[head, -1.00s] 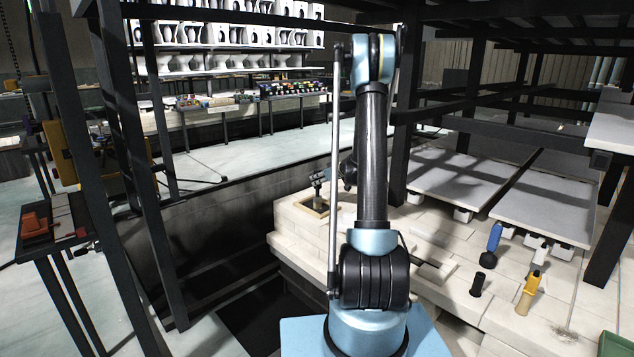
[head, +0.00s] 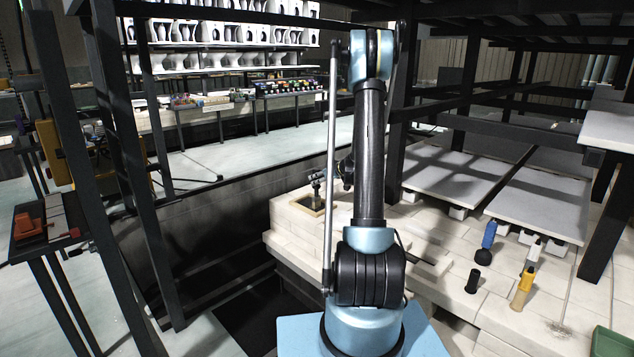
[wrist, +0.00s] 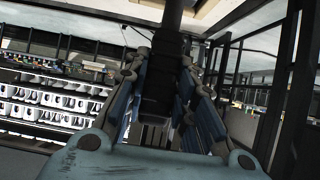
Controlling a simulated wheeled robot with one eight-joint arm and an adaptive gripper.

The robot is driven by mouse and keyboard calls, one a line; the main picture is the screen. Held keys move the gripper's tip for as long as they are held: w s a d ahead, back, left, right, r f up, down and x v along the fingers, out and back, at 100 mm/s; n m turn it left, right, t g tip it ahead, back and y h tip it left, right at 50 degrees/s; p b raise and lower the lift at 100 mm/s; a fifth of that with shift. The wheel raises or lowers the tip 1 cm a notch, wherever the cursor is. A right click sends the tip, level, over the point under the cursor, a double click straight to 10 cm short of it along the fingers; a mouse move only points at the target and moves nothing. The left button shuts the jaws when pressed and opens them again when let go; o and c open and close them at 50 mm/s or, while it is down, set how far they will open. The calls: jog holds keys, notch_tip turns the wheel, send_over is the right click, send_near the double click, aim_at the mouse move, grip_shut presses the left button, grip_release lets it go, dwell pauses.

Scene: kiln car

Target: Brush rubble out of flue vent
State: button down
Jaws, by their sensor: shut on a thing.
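The flue vent (head: 297,201) is a square, tan-rimmed opening in the pale brick deck, left of my arm in the head view. My gripper (head: 320,178) is small there, over the vent and partly hidden by my arm. In the wrist view my gripper (wrist: 168,95) has its blue-padded fingers closed around a dark tool (wrist: 165,70), whose dark shaft runs up out of the picture. I take it for the brush, but its bristles do not show. The inside of the vent is too dark and small to show any rubble.
Dark posts and beams frame the deck. At right stand a blue-topped tool (head: 488,238), a black cylinder (head: 472,281), a yellow-handled tool (head: 524,287) and a green tray (head: 611,343). Grey slabs (head: 455,178) lie behind them. A dark pit lies left of the deck.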

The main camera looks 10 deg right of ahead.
jog(key=shift+s+d, duration=0.75)
jog(key=shift+s, duration=0.3)
jog(key=shift+w+a, duration=0.45)
jog(key=shift+w, duration=0.2)
jog(key=shift+w+a, duration=0.45)
jog(key=shift+w, duration=0.15)
jog(key=shift+w+a, duration=0.45)
jog(key=shift+w, duration=0.15)
jog(key=shift+w+a, duration=0.4)
jog(key=shift+w, duration=0.2)
jog(key=shift+s, duration=0.1)
